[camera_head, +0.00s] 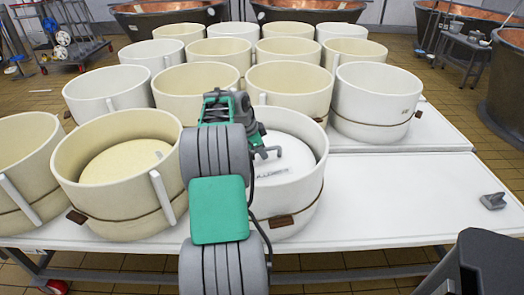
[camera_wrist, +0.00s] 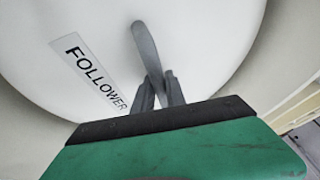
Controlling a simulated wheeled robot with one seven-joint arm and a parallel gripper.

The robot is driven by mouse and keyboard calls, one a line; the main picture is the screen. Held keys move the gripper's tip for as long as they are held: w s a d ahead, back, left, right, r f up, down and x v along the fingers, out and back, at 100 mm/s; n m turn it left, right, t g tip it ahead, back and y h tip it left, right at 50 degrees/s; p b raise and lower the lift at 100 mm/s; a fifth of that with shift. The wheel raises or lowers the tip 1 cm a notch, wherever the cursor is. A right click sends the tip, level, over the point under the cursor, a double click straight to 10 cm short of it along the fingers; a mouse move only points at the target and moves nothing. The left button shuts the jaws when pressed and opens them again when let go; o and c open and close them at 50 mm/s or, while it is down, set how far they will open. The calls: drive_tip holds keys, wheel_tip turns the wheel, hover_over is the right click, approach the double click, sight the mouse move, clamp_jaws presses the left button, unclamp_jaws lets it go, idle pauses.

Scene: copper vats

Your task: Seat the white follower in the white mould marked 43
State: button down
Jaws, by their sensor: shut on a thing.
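The white follower (camera_head: 290,152) is a round disc with a printed label, inside the rim of a white mould (camera_head: 300,205) in the front row. I cannot tell whether it lies flat or how deep it sits. It fills most of the wrist view (camera_wrist: 200,45), where its label reads FOLLOWER. My gripper (camera_head: 266,152) is shut on the follower's grey curved handle (camera_wrist: 147,45). The fingers also show in the wrist view (camera_wrist: 158,97). My arm hides the left part of this mould, and I cannot read a number 43 on it.
A cream mould (camera_head: 110,205) with a cream disc inside stands close on the left. A white mould (camera_head: 375,105) stands behind right, and several more fill the rows behind. The white table (camera_head: 400,205) is clear at right except for a small grey piece (camera_head: 493,201).

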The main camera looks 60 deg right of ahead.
drive_tip(key=shift+d+f+b, duration=0.1)
drive_tip(key=shift+f+b, duration=0.15)
drive_tip(key=shift+b, duration=0.1)
idle(0.4)
